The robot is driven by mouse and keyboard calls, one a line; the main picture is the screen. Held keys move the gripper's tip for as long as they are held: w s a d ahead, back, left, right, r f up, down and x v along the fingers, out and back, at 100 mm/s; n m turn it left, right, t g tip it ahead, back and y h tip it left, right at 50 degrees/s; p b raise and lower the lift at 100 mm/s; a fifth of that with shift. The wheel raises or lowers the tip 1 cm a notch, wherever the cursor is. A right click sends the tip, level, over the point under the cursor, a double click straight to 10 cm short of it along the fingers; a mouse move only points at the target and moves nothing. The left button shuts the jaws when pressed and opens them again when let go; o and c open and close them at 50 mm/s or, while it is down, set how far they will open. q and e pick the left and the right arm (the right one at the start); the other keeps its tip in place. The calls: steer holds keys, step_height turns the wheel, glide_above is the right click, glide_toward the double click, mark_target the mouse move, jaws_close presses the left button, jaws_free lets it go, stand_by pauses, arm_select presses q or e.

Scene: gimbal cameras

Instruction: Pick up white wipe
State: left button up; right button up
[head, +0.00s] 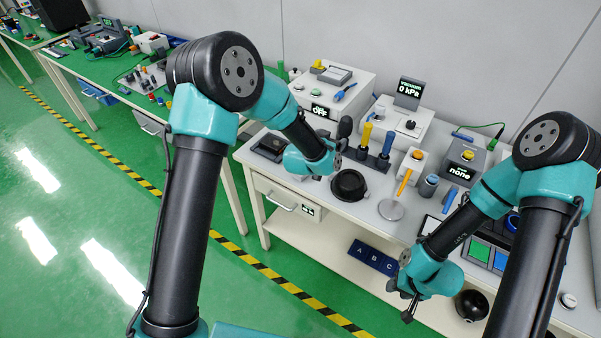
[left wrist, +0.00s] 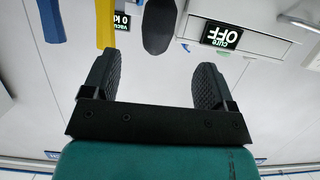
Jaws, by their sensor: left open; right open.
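I cannot make out a white wipe for certain. In the head view a small flat white patch with a dark edge (head: 430,225) lies on the white bench, partly behind my right arm; I cannot tell whether it is the wipe. My left gripper (head: 338,158) is over the bench, near a rack of upright tools. In the left wrist view its two black fingers (left wrist: 155,82) stand wide apart with nothing between them. My right gripper (head: 401,300) is low at the bench's front, open, its fingers small in view and nothing visible between them.
A tool rack holds a black (head: 345,127), a yellow (head: 367,133) and a blue handle (head: 387,144). A black ring-shaped holder (head: 348,185) and a round metal disc (head: 391,210) are nearby. Instrument boxes (head: 335,92) line the back. A black ball (head: 471,305) is near my right gripper.

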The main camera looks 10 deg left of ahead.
arm_select(q)
steer(key=shift+o, duration=0.4)
steer(key=s+a+r+m+g+y, duration=0.2)
steer(key=m+g, duration=0.4)
steer(key=m, duration=0.3)
steer(key=s+a+r+m+g+y, duration=0.3)
steer(key=a+r+m+g, duration=0.2)
steer(key=m, duration=0.5)
steer(key=shift+s+a+g+y, duration=0.15)
steer(key=shift+a+g+y, duration=0.3)
steer(key=shift+g, duration=0.75)
step_height(320, 180, down, 12)
steer(key=shift+f, duration=0.1)
